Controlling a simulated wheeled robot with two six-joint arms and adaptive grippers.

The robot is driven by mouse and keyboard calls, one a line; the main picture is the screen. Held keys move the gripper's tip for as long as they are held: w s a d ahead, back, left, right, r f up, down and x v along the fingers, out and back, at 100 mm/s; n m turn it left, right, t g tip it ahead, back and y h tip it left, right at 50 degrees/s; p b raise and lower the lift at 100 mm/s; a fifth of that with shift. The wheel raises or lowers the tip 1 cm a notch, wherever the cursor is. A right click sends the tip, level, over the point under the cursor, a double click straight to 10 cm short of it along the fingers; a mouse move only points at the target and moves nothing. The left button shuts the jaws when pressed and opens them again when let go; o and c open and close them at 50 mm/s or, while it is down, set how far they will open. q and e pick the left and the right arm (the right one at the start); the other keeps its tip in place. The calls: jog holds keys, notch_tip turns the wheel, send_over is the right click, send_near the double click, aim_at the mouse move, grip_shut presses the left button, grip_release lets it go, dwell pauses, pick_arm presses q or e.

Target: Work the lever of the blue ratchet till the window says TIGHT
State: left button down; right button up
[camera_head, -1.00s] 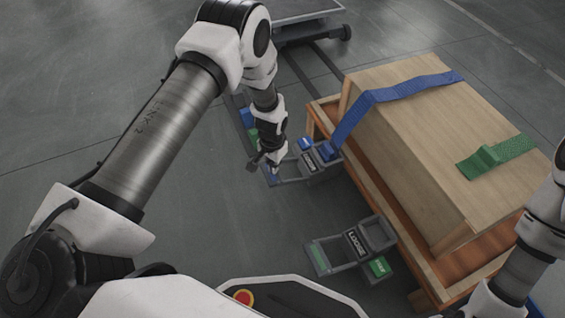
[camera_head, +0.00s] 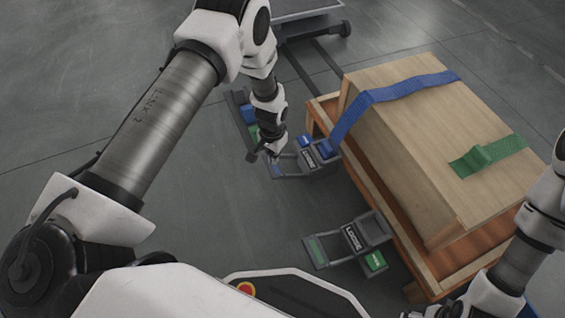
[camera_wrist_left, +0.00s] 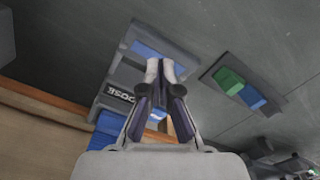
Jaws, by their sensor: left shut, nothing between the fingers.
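The blue ratchet (camera_head: 318,158) sits beside the wooden pallet, at the end of the blue strap. Its lever (camera_head: 291,176) is a grey frame with a blue grip, lying out to the left. In the left wrist view the ratchet's window (camera_wrist_left: 121,93) reads "OOSE", its first letter hidden or unclear. My left gripper (camera_head: 274,159) is at the lever's outer end. In the left wrist view it (camera_wrist_left: 160,68) is shut and empty, its tips over the blue grip (camera_wrist_left: 150,50); contact is unclear.
A second ratchet, green (camera_head: 351,241), reads LOOSE nearer me. A wooden crate (camera_head: 420,140) on the pallet (camera_head: 398,248) carries blue and green straps. A bar with blue and green blocks (camera_head: 247,116) lies behind my left gripper.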

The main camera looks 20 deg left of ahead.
aim_at(274, 168)
pick_arm(q)
jog(key=shift+f+b, duration=1.75)
jog(key=shift+f, duration=1.3)
notch_tip(274, 168, up, 6)
jog(key=p, duration=0.5)
jog(key=shift+r+p, duration=0.25)
jog(key=shift+p, duration=0.15)
jog(key=shift+f, duration=0.15)
jog(key=shift+f+b, duration=2.25)
jog(key=shift+f, duration=0.95)
notch_tip(274, 168, up, 7)
jog(key=p, duration=0.5)
jog(key=shift+f+p, duration=0.2)
jog(key=shift+p, duration=0.15)
jog(key=shift+f, duration=0.1)
jog(key=shift+f, duration=0.15)
